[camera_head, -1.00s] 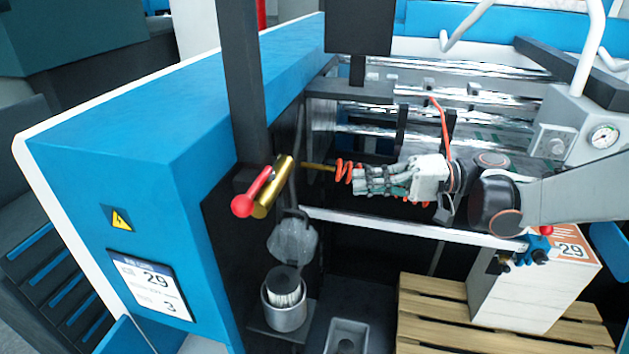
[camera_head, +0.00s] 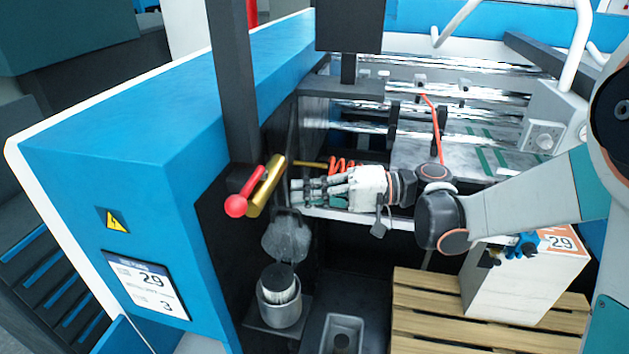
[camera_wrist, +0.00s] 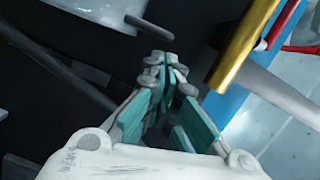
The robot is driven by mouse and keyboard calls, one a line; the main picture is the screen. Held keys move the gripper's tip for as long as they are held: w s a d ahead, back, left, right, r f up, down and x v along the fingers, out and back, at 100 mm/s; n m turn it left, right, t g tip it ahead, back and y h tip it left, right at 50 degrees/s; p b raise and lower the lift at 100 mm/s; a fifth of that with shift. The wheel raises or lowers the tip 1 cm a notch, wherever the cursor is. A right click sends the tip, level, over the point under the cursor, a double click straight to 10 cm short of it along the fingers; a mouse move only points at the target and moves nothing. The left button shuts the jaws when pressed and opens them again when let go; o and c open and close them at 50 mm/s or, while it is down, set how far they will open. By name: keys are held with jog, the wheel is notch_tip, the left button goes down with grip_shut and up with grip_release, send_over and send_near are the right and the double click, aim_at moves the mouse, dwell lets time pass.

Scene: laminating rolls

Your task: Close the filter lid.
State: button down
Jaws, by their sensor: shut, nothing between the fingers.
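The filter housing is a grey cup (camera_head: 281,309) low on the machine's dark inner side, with a white pleated filter (camera_head: 279,287) standing in it under a dark cap. The lid (camera_head: 286,237) is a grey round plate, raised open and tilted up behind the cup. My gripper (camera_head: 293,192) is shut and empty. It points left in the head view, above the lid and apart from it. In the wrist view the closed teal-padded fingers (camera_wrist: 162,75) meet at their tips. I cannot make out the lid clearly there.
A brass cylinder (camera_head: 266,187) with a red-knobbed lever (camera_head: 236,206) sticks out just left of my gripper; the cylinder also shows in the wrist view (camera_wrist: 240,50). A red coiled hose (camera_head: 342,165) lies behind. A wooden pallet (camera_head: 430,313) with a white box (camera_head: 510,290) stands at the right.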

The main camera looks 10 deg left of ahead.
jog(key=shift+s+a+f, duration=0.1)
jog(key=shift+s+f, duration=0.05)
jog(key=shift+s, duration=0.1)
dwell(0.3)
